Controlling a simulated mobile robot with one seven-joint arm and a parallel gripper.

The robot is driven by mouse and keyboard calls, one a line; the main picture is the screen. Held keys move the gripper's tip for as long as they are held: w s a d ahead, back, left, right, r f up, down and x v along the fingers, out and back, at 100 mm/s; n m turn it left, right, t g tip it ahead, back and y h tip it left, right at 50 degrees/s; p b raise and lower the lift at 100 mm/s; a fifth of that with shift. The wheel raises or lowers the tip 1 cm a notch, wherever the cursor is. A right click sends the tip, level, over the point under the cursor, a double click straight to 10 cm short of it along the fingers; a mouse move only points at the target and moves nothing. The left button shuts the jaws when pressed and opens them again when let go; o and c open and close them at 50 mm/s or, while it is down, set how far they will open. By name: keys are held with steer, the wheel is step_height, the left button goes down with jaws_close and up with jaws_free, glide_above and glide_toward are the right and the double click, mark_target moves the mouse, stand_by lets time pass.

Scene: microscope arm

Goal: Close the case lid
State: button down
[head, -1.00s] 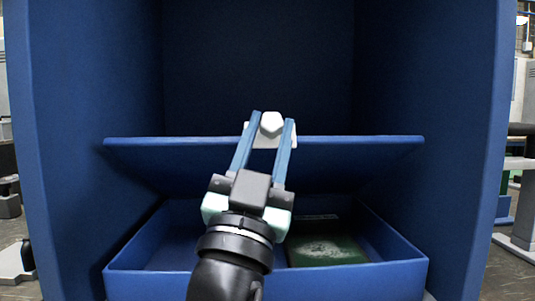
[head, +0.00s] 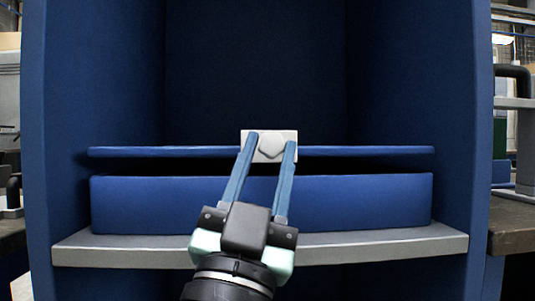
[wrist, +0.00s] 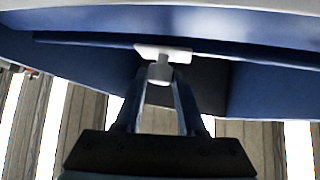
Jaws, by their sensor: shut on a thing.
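The blue case (head: 340,205) stands on a grey shelf inside a blue cabinet. Its lid (head: 370,152) is nearly level, with a narrow dark gap between it and the case body. A white latch plate with a knob (head: 262,136) sits at the middle of the lid's front edge. My gripper (head: 270,146) is shut on the knob, one blue finger on each side. In the wrist view the fingers reach up to the white knob (wrist: 160,72) under the lid edge. The inside of the case is hidden.
The grey shelf (head: 400,243) juts out under the case. The cabinet walls (head: 415,90) rise close on the left and right. The space above the lid is empty and dark.

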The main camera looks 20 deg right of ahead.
mark_target(267, 190)
steer(key=shift+w+d+f+b, duration=0.15)
steer(key=shift+f+b, duration=0.3)
steer(key=shift+f, duration=0.5)
steer(key=shift+w+f+b, duration=0.25)
steer(key=shift+f+b, duration=0.2)
steer(key=shift+f, duration=0.5)
steer(key=c, duration=0.6)
jaws_free()
steer(key=shift+w+f, duration=0.1)
steer(key=shift+o, duration=0.4)
steer(key=shift+r, duration=0.2)
steer(key=shift+s, duration=0.2)
